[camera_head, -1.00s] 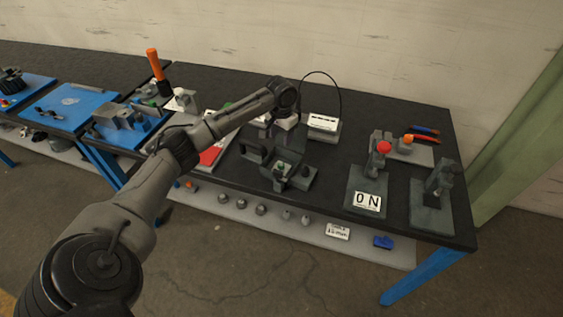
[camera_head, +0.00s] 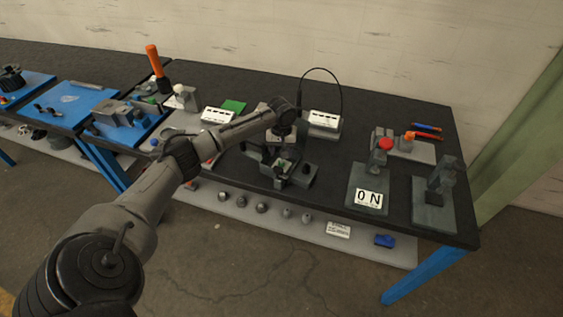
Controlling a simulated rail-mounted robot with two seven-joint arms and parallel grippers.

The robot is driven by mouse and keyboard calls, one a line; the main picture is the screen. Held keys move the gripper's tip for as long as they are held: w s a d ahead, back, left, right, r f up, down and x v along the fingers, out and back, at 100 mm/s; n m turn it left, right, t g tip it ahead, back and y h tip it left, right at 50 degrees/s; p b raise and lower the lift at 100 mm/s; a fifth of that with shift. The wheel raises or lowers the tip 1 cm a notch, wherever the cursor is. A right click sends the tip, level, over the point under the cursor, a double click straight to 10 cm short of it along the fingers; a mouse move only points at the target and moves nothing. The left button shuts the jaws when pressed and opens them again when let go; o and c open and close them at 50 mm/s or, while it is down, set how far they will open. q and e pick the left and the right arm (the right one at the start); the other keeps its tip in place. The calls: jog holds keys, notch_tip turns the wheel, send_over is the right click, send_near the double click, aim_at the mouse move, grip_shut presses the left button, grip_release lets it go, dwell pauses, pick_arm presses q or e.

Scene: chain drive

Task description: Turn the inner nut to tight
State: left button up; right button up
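A dark grey fixture (camera_head: 300,179) with a small greenish part in its middle stands near the front edge of the table, in the head view. I cannot make out the inner nut; it is too small or hidden. My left arm comes in from the lower left. Its wrist is bent down over the back of the fixture. My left gripper (camera_head: 282,150) points down there, dark against the dark fixture. Its fingers are not clear, nor whether they touch anything. My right gripper is not in view.
A white labelled box (camera_head: 324,120) with a black cable stands behind the fixture. Another labelled box (camera_head: 218,115) and a green pad (camera_head: 234,105) lie to the left. An "ON" stand (camera_head: 368,198) with a red knob and a grey stand (camera_head: 434,215) are to the right.

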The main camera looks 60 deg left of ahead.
aim_at(281, 162)
pick_arm(q)
notch_tip(281, 162, down, 5)
jog(key=shift+r+b, duration=0.2)
jog(key=shift+b, duration=0.15)
jog(key=shift+f, duration=0.45)
jog(key=c, duration=0.9)
jog(key=p, duration=0.1)
jog(key=m+p, duration=0.1)
jog(key=p, duration=0.1)
jog(key=shift+r+m, duration=0.3)
jog(key=shift+f+m+p, duration=0.15)
jog(key=shift+m+p, duration=0.3)
jog(key=shift+m, duration=0.15)
jog(key=shift+f, duration=0.1)
